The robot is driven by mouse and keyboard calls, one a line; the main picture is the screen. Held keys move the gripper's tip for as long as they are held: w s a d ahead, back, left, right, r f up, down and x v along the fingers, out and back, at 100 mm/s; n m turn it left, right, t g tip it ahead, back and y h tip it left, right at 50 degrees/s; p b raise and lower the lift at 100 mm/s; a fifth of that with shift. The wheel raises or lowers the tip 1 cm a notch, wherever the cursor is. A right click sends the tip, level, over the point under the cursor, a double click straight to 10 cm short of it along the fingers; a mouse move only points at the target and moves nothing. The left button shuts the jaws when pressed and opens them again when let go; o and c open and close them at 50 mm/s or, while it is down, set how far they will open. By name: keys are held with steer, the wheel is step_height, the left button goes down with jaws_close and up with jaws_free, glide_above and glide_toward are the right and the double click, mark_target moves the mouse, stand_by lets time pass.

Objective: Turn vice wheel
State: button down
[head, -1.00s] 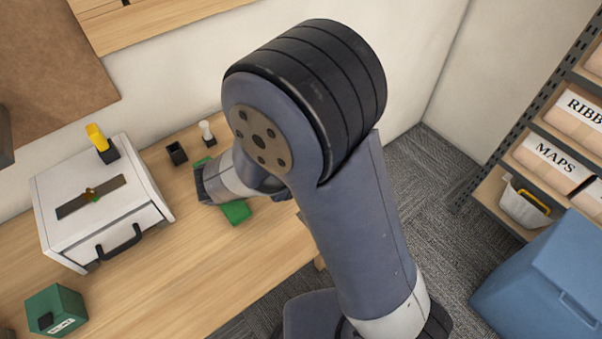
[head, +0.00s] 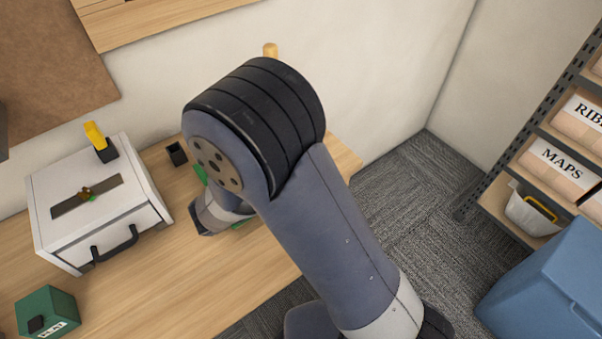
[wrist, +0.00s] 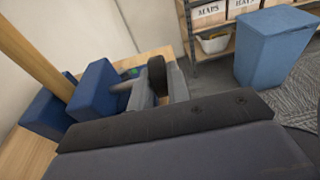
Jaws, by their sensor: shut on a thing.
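In the wrist view the vice has two blue jaws (wrist: 95,92) on a short shaft that ends in a dark wheel (wrist: 157,70). The grey fingers of my gripper (wrist: 159,79) sit on either side of the wheel, shut on it. A wooden bar (wrist: 32,55) stands between the blue jaws, slanting to the upper left in this view. I cannot tell whether both jaws press on it. In the head view the bar's top (head: 270,50) shows above my arm, which hides the vice, the wheel and the fingertips.
A white box (head: 65,232) with a black handle and a green box (head: 45,310) stand on the wooden bench (head: 165,280), left of my arm. A small black holder (head: 177,153) is close by. A shelf (head: 555,150) and a blue bin (head: 545,285) stand to the right.

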steer(key=c, duration=1.3)
jaws_free()
steer(key=shift+c, duration=0.2)
step_height(320, 180, up, 10)
steer(key=shift+p, duration=0.45)
